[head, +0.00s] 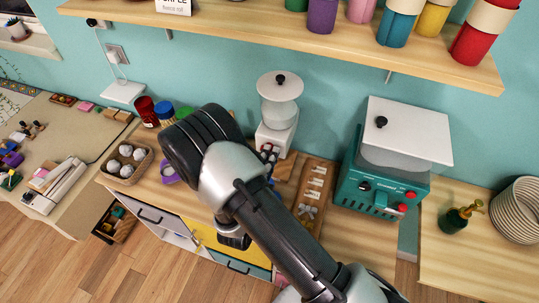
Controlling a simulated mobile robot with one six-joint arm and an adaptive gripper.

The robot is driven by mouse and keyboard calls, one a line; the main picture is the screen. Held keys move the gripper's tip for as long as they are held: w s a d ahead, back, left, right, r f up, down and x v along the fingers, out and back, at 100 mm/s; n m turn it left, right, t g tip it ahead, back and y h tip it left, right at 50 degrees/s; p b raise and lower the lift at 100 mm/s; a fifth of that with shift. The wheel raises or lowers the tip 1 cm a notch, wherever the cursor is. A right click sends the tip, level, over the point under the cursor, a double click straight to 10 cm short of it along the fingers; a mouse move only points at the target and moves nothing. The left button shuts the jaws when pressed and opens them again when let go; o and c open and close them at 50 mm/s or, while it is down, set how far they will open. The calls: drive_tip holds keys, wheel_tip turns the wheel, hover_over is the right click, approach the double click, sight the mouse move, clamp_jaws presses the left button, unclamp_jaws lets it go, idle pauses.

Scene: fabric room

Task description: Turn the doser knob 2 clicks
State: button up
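A white device (274,136) with a clear jar and a round, black-knobbed lid stands against the wall in the head view; it may be the doser. My arm reaches up from the bottom, and its dark joint covers the area left of this device.
A wooden tray (312,200) with small white cards lies between the two machines. A basket of pale balls (127,160) and several coloured jars stand left. A shelf (300,40) with coloured cups overhangs the back. A green bottle (461,216) and stacked plates (517,210) stand right.

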drive_tip(key=o, duration=0.5)
drive_tip(key=shift+c, duration=0.2)
